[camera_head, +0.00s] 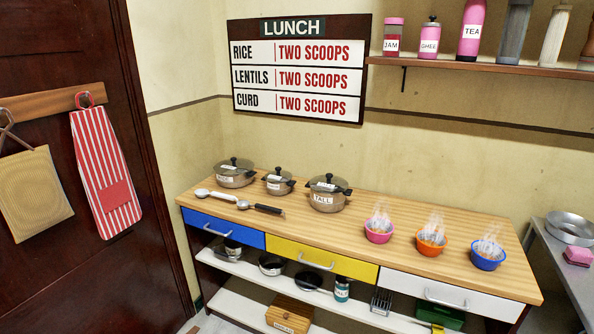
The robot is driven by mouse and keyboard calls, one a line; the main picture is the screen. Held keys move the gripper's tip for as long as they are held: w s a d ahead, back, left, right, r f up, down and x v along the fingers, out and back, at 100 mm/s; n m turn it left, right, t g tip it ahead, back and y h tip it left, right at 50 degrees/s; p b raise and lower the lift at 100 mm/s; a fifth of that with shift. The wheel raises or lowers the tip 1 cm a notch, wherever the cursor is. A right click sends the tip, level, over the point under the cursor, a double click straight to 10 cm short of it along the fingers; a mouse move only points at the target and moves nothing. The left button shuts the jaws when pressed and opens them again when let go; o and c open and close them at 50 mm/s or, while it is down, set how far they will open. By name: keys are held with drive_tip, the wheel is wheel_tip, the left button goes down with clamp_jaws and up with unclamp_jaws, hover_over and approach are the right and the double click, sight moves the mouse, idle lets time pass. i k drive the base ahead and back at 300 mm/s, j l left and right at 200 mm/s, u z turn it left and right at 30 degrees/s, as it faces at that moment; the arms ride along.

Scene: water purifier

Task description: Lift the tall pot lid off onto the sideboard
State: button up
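The tall pot (325,200) stands on the wooden sideboard (345,228), just left of its middle. It is a grey-brown metal pot with a white label reading TALL. Its lid (327,184), with a dark knob on top, sits on the pot. A small white label shows on the lid. Two other lidded pots stand to its left: a wide pot (233,178) and a small pot (278,184). My gripper does not show in this view.
Two ladles (258,208) lie in front of the pots. Steaming pink (379,234), orange (431,241) and blue (488,257) bowls stand to the right. Bare wood lies between the tall pot and the pink bowl. A wall shelf (480,68) with jars hangs above.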

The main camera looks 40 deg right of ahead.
sight(329, 183)
drive_tip(key=i+z, duration=0.1)
drive_tip(key=i, duration=0.45)
drive_tip(key=i+j+z, duration=0.15)
drive_tip(key=i, duration=0.4)
drive_tip(key=i+j+z, duration=0.1)
drive_tip(key=i, duration=0.45)
